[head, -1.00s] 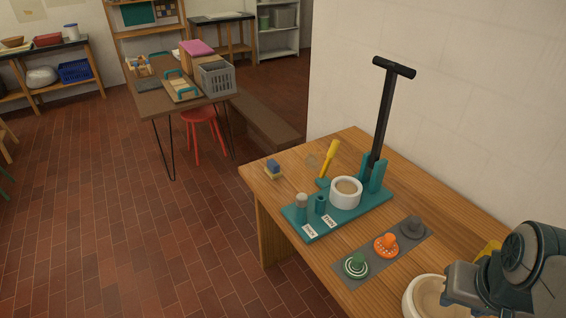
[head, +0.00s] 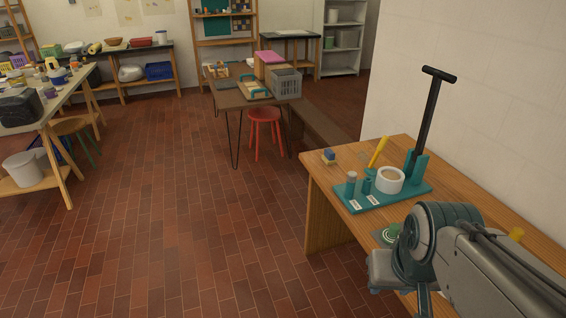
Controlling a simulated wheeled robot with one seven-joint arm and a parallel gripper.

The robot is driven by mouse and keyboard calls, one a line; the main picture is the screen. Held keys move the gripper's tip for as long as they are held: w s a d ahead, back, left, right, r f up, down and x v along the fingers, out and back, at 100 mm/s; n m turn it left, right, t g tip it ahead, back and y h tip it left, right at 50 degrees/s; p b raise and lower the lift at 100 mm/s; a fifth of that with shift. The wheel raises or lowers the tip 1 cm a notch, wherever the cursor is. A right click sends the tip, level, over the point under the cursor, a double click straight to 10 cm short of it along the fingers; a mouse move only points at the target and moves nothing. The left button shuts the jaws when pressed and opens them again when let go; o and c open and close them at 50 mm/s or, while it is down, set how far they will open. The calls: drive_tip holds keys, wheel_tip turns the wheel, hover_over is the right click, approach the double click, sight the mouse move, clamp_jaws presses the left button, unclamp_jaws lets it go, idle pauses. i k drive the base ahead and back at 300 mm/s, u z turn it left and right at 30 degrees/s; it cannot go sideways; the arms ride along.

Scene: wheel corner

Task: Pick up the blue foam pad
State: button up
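A small blue block (head: 328,153) sits on a pale tan piece at the far left corner of the wooden table (head: 318,185). It may be the blue foam pad, but it is too small to be sure. Nothing touches it from above. My gripper (head: 397,282) is at the lower right, over the near part of the table and well apart from the blue block. My own arm hides much of it, and its fingers do not show clearly enough to tell open from shut.
A teal stand (head: 397,200) with a white ring-shaped roll (head: 390,180), a yellow-handled tool (head: 378,152) and a tall black T-handle (head: 431,110) stands beside the block. A green spinning top (head: 391,233) shows behind my arm. Open brick floor (head: 190,235) lies left.

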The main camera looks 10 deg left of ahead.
sight(329, 157)
drive_tip(key=u, duration=0.6)
drive_tip(key=i, duration=0.7)
drive_tip(key=u, duration=0.5)
drive_tip(key=i, duration=1.3)
drive_tip(key=z, duration=1.25)
drive_tip(key=i, duration=0.85)
drive_tip(key=z, duration=0.8)
